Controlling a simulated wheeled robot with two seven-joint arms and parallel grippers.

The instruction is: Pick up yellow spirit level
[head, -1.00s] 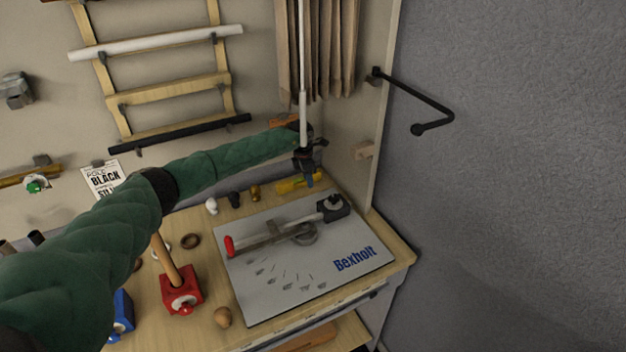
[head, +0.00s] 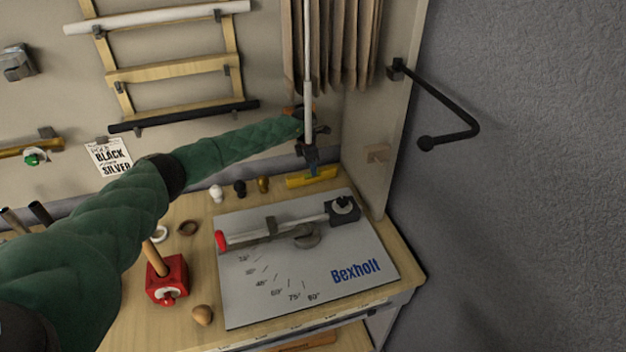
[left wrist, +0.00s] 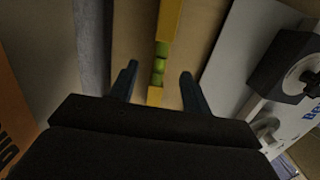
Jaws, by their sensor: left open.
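The yellow spirit level (head: 298,182) lies at the back of the wooden bench, behind the grey Bexholt board. In the left wrist view the yellow spirit level (left wrist: 168,22) shows its green vial and runs between the fingers. My left gripper (head: 313,168) is open, pointing down right at the level, with one finger on each side of it in the left wrist view (left wrist: 158,85). Whether the fingers touch it cannot be told. My right gripper is not in view.
The grey Bexholt board (head: 300,285) with a mitre arm covers the bench's right side. Small knobs (head: 240,188) stand left of the level. A red block (head: 166,280) with a wooden handle stands at the front left. A side panel (head: 385,120) bounds the right.

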